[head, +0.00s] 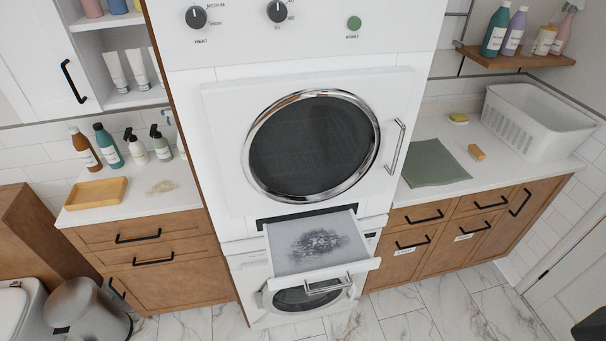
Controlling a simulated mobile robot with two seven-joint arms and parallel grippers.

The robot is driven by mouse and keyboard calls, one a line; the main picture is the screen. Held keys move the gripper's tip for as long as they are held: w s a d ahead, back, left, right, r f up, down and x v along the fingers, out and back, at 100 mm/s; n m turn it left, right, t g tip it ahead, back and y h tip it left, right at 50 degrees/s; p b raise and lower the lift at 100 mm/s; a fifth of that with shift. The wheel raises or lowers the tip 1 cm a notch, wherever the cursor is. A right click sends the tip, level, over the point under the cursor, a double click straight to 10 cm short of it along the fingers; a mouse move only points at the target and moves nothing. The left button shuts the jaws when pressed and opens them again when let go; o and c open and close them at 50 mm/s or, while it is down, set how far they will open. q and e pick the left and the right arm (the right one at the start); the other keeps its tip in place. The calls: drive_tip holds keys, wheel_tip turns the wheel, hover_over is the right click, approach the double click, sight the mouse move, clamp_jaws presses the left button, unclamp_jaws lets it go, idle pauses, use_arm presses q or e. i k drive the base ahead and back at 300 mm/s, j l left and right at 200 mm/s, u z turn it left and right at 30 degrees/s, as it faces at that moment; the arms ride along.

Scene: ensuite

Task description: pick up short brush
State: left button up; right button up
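I cannot clearly make out a short brush. A small orange-tan block (477,152) lies on the right counter beside a folded green cloth (433,163); it may be the brush, but it is too small to tell. A small yellow item (459,118) lies farther back on the same counter. Neither gripper is in view.
A dryer (215,150) stands in the middle, its door shut. Its lint drawer (283,267) is pulled out, with grey lint in it. A white basket (530,130) stands at the right. Bottles (108,145) and a yellow tray (96,193) are on the left counter (185,190).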

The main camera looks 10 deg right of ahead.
sight(477, 153)
drive_tip(key=l+z, duration=0.1)
drive_tip(key=z, duration=0.4)
drive_tip(key=i+z, duration=0.1)
drive_tip(key=z, duration=0.85)
drive_tip(key=i+l, duration=0.05)
